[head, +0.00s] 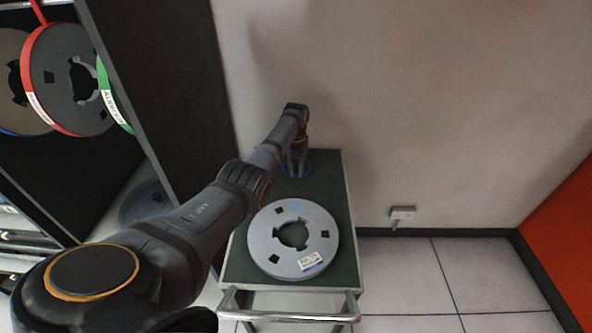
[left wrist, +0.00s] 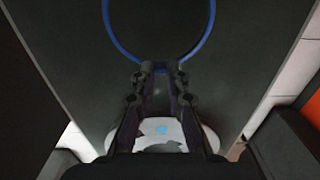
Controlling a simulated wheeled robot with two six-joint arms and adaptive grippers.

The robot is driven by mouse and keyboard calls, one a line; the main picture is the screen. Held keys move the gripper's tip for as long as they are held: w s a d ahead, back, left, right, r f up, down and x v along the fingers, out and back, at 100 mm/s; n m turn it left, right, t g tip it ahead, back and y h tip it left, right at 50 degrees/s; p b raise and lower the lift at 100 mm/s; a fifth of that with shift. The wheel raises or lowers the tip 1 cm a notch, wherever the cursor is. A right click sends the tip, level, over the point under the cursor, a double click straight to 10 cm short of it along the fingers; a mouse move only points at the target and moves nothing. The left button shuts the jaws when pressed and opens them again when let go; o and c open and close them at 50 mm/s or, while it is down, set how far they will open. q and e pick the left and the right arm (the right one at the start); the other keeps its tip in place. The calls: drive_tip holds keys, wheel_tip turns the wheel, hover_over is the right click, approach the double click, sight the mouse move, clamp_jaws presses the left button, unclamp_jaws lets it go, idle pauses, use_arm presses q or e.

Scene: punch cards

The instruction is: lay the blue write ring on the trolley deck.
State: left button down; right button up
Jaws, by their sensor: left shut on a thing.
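The blue write ring (left wrist: 116,50) is a thin hoop, and its upper part runs out of the left wrist view at the top. My left gripper (left wrist: 160,68) is shut on its near edge. In the head view the blue ring (head: 309,168) shows only in part around my left gripper (head: 296,172), at the far end of the dark green trolley deck (head: 333,185). The ring is at or just above the deck; I cannot tell whether it touches. My right gripper is in neither view.
A grey tape reel (head: 323,228) with a label lies on the near half of the deck. The trolley's metal handle (head: 290,317) is at the front. A dark cabinet with hanging reels (head: 58,95) stands left. A wall (head: 400,120) is behind.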

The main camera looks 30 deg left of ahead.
use_arm(q)
drive_tip(key=shift+f+b, duration=0.3)
drive_tip(key=shift+f, duration=0.15)
idle(0.5)
drive_tip(key=shift+f, duration=0.4)
drive_tip(key=c, duration=1.3)
unclamp_jaws()
drive_tip(key=shift+c, duration=0.9)
drive_tip(key=shift+r, duration=0.1)
